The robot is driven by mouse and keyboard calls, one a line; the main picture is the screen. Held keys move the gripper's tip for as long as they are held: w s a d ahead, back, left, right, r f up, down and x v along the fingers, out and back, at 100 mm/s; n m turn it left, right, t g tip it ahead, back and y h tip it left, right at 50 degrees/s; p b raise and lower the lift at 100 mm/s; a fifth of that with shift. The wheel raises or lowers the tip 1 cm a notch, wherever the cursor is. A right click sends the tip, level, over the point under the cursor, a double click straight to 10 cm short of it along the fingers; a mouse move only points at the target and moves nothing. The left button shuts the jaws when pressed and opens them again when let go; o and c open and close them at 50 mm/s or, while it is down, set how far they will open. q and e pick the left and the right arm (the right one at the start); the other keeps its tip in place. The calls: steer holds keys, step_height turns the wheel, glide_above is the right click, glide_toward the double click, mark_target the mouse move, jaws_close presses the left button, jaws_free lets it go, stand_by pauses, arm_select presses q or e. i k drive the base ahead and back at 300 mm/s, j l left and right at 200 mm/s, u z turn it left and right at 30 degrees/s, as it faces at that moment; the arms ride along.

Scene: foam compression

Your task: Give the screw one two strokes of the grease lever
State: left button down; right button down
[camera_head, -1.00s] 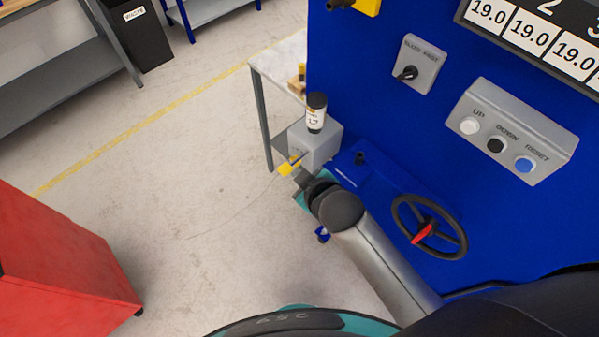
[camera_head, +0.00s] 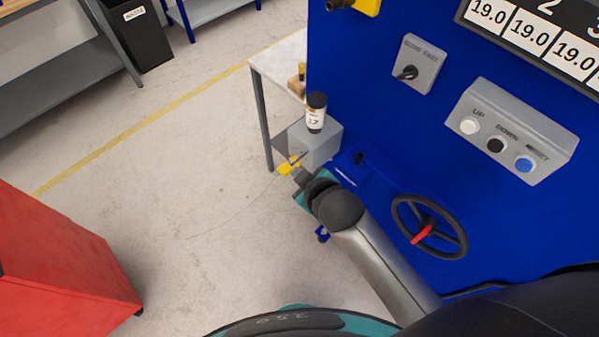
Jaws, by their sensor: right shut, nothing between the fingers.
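The grease unit is a grey box (camera_head: 318,148) at the side of the blue machine, with a black-capped white cartridge (camera_head: 316,113) upright on top. A lever with a yellow end (camera_head: 289,165) sticks out at its lower left. My right gripper (camera_head: 299,174) is right beside the yellow end, shut with nothing held. I cannot tell whether it touches the lever. The gripper and wrist hide part of the area below the box. My left gripper is out of view. The screw cannot be made out.
The blue machine (camera_head: 400,130) fills the right side, with a button panel (camera_head: 512,130), a selector switch box (camera_head: 417,64) and a black handwheel (camera_head: 430,226). A light-topped table (camera_head: 285,62) stands behind the grease unit. A red cabinet (camera_head: 60,260) is at lower left. Floor between is clear.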

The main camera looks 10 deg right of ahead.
mark_target(286, 168)
steer(key=i+j+z, duration=0.1)
steer(key=j+z, duration=0.25)
steer(key=j, duration=0.3)
steer(key=j+z, duration=0.3)
steer(key=j, duration=0.35)
steer(key=i, duration=0.05)
